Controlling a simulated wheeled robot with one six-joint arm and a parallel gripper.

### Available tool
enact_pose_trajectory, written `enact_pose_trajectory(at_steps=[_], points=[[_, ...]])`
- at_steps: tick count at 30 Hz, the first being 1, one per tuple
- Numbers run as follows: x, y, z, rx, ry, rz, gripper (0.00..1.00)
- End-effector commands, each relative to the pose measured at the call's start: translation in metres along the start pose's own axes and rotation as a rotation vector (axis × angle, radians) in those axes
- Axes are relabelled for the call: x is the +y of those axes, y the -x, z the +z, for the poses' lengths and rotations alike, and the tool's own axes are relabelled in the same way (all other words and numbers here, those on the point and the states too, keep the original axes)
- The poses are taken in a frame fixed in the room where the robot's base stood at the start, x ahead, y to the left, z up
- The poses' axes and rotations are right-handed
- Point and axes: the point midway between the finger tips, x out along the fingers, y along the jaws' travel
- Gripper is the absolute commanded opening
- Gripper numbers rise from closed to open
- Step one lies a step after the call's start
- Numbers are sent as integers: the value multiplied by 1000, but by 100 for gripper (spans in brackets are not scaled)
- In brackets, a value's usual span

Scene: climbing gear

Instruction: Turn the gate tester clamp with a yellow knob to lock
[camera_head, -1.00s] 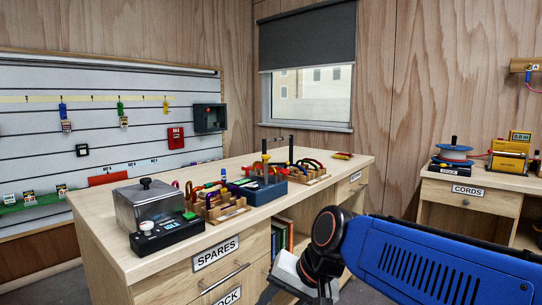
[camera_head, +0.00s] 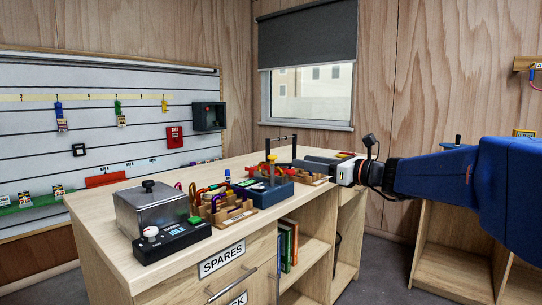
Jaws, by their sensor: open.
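My gripper (camera_head: 303,165) comes in from the right, low over the bench, pointing left toward the tester. Its jaws are open and look empty. Its tips are close to the right of the yellow knob; I cannot tell whether they touch it. It hides part of the tester's right side and the rack behind.
A wooden rack of coloured carabiners (camera_head: 234,215) sits just left of the tester. Another rack (camera_head: 316,180) lies under my gripper. The front bench edge is clear.

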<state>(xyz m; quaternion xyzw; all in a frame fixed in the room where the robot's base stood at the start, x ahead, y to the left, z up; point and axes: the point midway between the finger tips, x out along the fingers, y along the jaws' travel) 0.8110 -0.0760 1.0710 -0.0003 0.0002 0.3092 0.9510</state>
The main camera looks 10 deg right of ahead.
Motion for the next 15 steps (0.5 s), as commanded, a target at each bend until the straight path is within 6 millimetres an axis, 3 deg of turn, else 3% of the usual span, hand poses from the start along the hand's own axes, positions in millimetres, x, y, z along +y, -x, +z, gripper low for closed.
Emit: enact_pose_trajectory(at_steps=[5,15], points=[[-1,-12,1,-3,-4,0,41],[0,-59,0,-1,-2,2,41]])
